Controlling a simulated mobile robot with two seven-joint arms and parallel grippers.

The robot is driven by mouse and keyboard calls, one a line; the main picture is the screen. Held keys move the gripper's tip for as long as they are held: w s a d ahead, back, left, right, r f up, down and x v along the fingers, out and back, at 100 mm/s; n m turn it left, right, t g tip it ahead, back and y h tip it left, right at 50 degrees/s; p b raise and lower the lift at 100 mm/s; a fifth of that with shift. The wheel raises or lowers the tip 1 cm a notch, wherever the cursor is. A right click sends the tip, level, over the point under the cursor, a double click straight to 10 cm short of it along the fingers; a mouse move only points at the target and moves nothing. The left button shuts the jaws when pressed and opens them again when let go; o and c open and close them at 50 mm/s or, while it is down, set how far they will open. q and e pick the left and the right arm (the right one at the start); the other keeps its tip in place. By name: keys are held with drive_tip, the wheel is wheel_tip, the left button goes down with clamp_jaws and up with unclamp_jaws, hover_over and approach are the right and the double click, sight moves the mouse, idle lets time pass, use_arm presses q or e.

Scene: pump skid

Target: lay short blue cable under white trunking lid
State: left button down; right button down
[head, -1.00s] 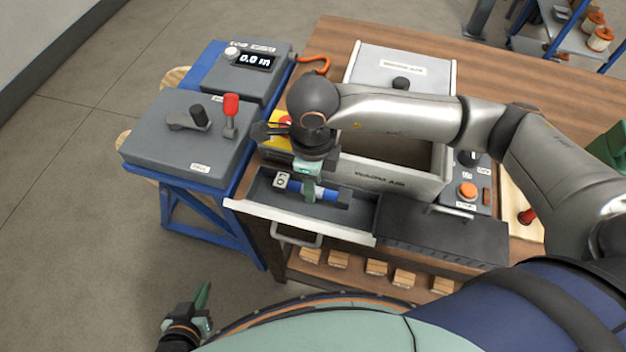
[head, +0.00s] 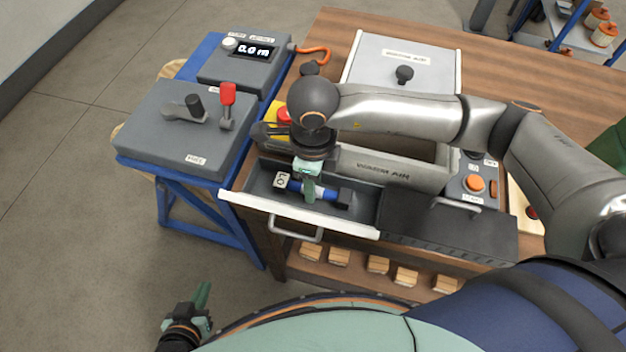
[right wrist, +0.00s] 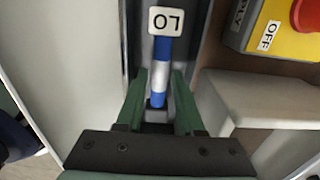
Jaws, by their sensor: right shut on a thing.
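A short blue cable piece with a white band and dark ends (head: 329,193) lies level in, or just above, a dark open tray (head: 262,185) with a white front edge. A white tag reading "LO" (head: 283,180) is at its left end. My right gripper (head: 308,192) points down and is shut on the cable. In the right wrist view, its green fingers (right wrist: 160,88) stand on either side of the cable (right wrist: 161,55). My left gripper (head: 201,300) is at the lower left, away from the bench; its jaw opening is unclear. I cannot identify a white trunking lid for certain.
A grey open box (head: 385,172) stands behind the tray, with a knobbed pale panel (head: 405,62) behind that. A dark cover with a handle (head: 450,225) is on the right. A yellow switch box with a red button (head: 284,114) stands close behind my right gripper.

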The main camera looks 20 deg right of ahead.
drive_tip(key=shift+f+b, duration=0.6)
drive_tip(key=shift+f, duration=0.1)
drive_tip(key=shift+c, duration=2.2)
unclamp_jaws()
wheel_tip(320, 180, up, 12)
drive_tip(key=shift+r, duration=0.25)
